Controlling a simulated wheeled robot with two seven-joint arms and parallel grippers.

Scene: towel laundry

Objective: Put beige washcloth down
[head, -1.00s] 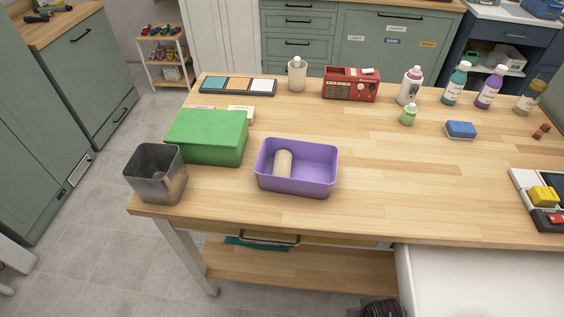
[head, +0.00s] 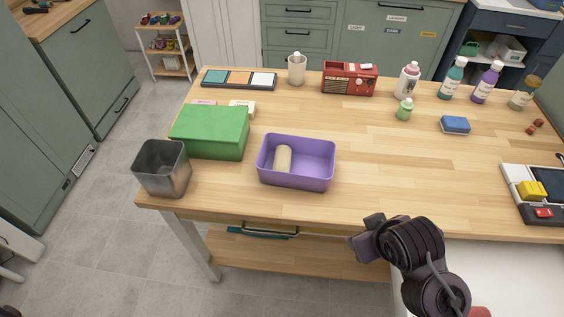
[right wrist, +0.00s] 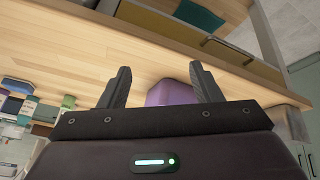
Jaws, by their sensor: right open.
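The beige washcloth (head: 283,158), a rolled pale cloth, lies inside the left part of the purple bin (head: 317,181) on the wooden table. My right gripper (head: 359,238) is at the table's front edge, to the right of and nearer than the bin. In the right wrist view its two fingers (right wrist: 160,76) are spread with nothing between them, and part of the purple bin (right wrist: 168,92) shows beyond them. The washcloth is not visible in that view. My left gripper is not in view.
A green box (head: 210,132) and a grey metal bin (head: 162,168) stand left of the purple bin. A red radio (head: 349,79) and several bottles line the back.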

